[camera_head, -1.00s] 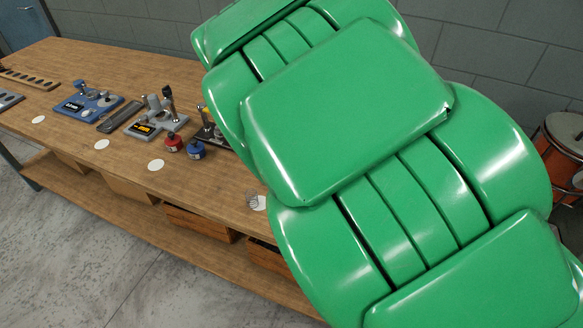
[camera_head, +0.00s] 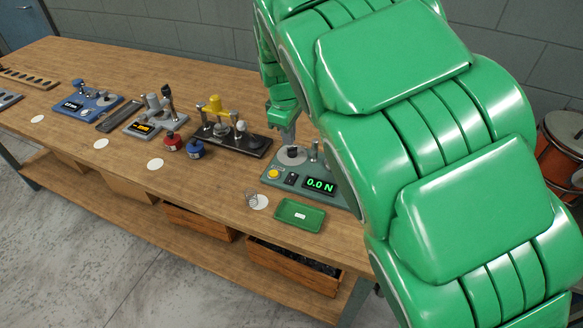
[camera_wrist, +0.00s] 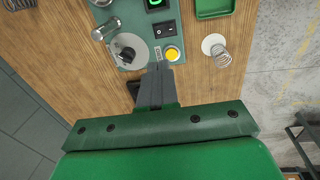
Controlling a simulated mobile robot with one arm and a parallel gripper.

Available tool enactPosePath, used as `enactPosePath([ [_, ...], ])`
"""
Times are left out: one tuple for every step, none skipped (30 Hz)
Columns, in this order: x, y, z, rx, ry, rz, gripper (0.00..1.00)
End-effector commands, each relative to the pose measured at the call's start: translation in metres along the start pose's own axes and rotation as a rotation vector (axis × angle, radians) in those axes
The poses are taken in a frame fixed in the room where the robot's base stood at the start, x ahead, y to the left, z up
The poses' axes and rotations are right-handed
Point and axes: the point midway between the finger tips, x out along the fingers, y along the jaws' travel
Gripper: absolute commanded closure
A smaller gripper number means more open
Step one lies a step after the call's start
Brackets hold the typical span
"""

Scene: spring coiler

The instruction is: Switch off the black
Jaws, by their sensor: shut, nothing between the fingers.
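The grey-green device (camera_head: 270,185) stands on the right part of the bench. Its lit green display (camera_head: 320,185) reads 0.0 N. A small black rocker switch (camera_head: 291,179) sits between the display and a yellow button (camera_head: 273,174). In the wrist view the black switch (camera_wrist: 165,29) lies just beyond the yellow button (camera_wrist: 172,54). My gripper (camera_wrist: 158,68) is shut and empty, its tips near the device's edge by the yellow button, apart from the black switch. In the head view my gripper (camera_head: 289,132) is above the device's back side, partly hidden by my arm.
A green tray (camera_head: 286,220) and a spring on a white disc (camera_head: 261,201) lie at the device's front. A black-based machine with yellow parts (camera_head: 240,142), red (camera_head: 172,143) and blue (camera_head: 195,150) pots and other machines stand to the left.

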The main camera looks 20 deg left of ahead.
Motion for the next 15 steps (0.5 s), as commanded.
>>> enactPosePath([
  [0.0,0.0008,0.0002,-0.015,0.0,-0.002,1.0],
  [0.0,0.0011,0.0002,-0.022,0.0,-0.003,1.0],
  [-0.0001,0.0013,0.0003,-0.028,0.0,-0.004,1.0],
  [-0.0002,0.0014,0.0003,-0.032,0.001,-0.004,1.0],
  [-0.0001,0.0015,0.0003,-0.034,0.001,-0.004,1.0],
  [-0.0002,0.0015,0.0003,-0.035,0.001,-0.004,1.0],
  [-0.0001,0.0015,0.0004,-0.035,0.001,-0.004,1.0],
  [-0.0002,0.0015,0.0003,-0.035,0.001,-0.004,1.0],
  [-0.0002,0.0015,0.0004,-0.035,0.001,-0.004,1.0],
  [-0.0002,0.0015,0.0004,-0.034,0.001,-0.004,1.0],
  [-0.0003,0.0015,0.0003,-0.034,0.001,-0.004,1.0],
  [-0.0002,0.0015,0.0004,-0.034,0.001,-0.004,1.0],
  [0.0,0.0015,0.0003,-0.034,0.001,-0.004,1.0],
  [0.0003,0.0015,0.0004,-0.034,0.001,-0.004,1.0],
  [0.0013,0.0014,0.0004,-0.033,0.0,-0.004,1.0],
])
